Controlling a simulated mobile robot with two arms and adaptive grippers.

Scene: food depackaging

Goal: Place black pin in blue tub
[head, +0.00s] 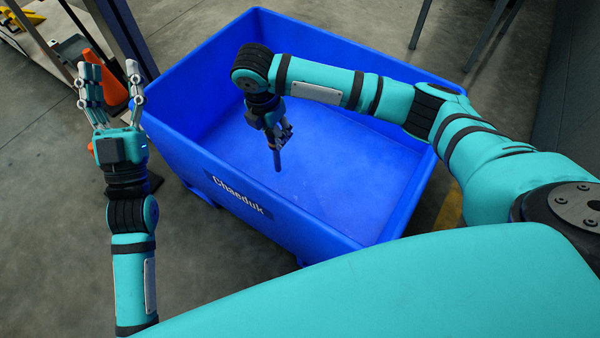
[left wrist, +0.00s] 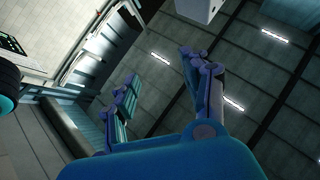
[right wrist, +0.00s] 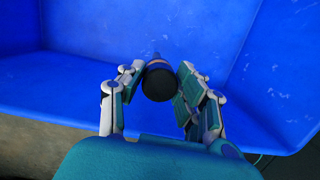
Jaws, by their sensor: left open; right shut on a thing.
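The blue tub (head: 345,165) stands open in front of me, with a label on its near side. My right gripper (head: 277,130) reaches over the tub and points down inside its walls. It is shut on the black pin (head: 277,158), which hangs downward above the tub floor. In the right wrist view the round dark end of the pin (right wrist: 159,82) sits between the fingers, with the blue tub wall (right wrist: 95,60) behind it. My left gripper (head: 110,85) is open and empty, raised to the left of the tub; in the left wrist view its fingers (left wrist: 160,90) are apart.
An orange object (head: 110,80) shows behind my left gripper. A workbench or cart (head: 40,40) with yellow items stands at the upper left beside a dark blue post. Metal legs (head: 480,35) and a dark wall are at the upper right. The tub floor under the pin looks clear.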

